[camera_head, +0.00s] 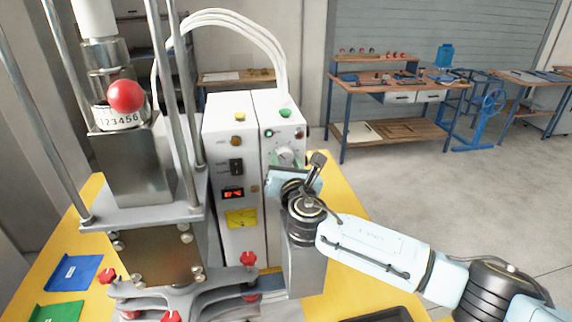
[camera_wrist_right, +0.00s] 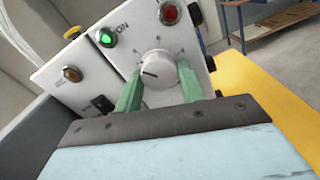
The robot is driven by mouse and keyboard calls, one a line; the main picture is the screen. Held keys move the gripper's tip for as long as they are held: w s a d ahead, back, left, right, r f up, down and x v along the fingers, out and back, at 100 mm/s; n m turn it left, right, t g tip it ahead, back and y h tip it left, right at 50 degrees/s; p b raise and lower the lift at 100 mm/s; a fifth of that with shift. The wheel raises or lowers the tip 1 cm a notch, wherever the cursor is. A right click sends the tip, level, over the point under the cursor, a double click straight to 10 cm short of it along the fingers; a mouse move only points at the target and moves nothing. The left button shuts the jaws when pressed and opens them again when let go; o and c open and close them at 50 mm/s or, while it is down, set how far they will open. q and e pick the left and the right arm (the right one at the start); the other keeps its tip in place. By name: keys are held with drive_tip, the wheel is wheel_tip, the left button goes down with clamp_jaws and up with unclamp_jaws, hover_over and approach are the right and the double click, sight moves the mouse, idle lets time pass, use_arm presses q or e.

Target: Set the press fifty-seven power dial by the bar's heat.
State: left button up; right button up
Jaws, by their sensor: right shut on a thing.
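The power dial (camera_head: 285,156) is a round light knob on the front of the white power box (camera_head: 240,150) on the press. In the right wrist view the dial (camera_wrist_right: 157,66) shows a dark pointer mark on its left side, with scale marks around it. My right gripper (camera_wrist_right: 159,72) has its green fingers on either side of the dial and is shut on it. In the head view the right gripper (camera_head: 293,172) is partly hidden by its own wrist. A small display (camera_head: 233,194) shows red-orange digits too small to read. My left gripper is not in view.
A green lamp (camera_wrist_right: 107,38) is lit beside "ON", and a red lamp (camera_wrist_right: 169,13) sits to its right. The press column with a red ball (camera_head: 125,96) stands at left. A blue tray (camera_head: 73,273) lies on the yellow table. A workbench (camera_head: 400,85) stands behind.

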drive_tip(key=m+b, duration=0.1)
drive_tip(key=m, duration=0.3)
drive_tip(key=shift+a+f+m, duration=0.1)
drive_tip(key=shift+m, duration=0.2)
drive_tip(key=m+b, duration=0.1)
drive_tip(key=m, duration=0.3)
drive_tip(key=shift+m, duration=0.3)
drive_tip(key=m+b, duration=0.1)
drive_tip(key=m, duration=0.3)
drive_tip(key=shift+m, duration=0.3)
drive_tip(key=m, duration=0.4)
drive_tip(key=shift+r+m+b, duration=0.25)
drive_tip(key=shift+m+b, duration=0.15)
drive_tip(key=o, duration=1)
drive_tip(key=shift+r, duration=0.1)
drive_tip(key=shift+c, duration=0.2)
